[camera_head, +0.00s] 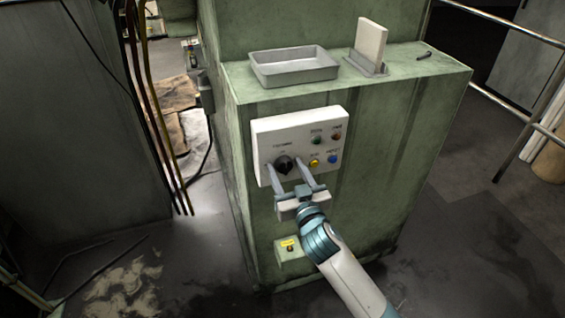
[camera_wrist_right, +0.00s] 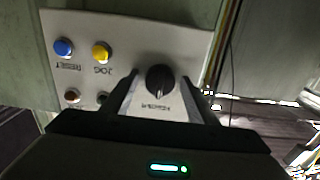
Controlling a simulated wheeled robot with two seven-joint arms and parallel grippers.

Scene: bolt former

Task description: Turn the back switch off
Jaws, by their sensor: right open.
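A black rotary switch knob (camera_head: 284,164) sits on the left part of a white control panel (camera_head: 262,131) on the green machine's front. My right gripper (camera_head: 287,170) is at the panel with its two fingers spread, one on each side of the knob. In the right wrist view the knob (camera_wrist_right: 160,80) shows between the open fingertips of my right gripper (camera_wrist_right: 163,84); whether they touch it I cannot tell. The knob's pale mark points toward the gripper's palm in that view. My left gripper is out of view. Which switch is the back one, I cannot tell.
The panel also has a yellow button (camera_head: 314,163), a blue button (camera_head: 332,159), a green one (camera_head: 317,140) and a red one (camera_head: 336,136). A small box with a yellow-topped switch (camera_head: 289,246) is below. A grey tray (camera_head: 262,73) stands on the machine top. Cables (camera_head: 150,100) hang at left.

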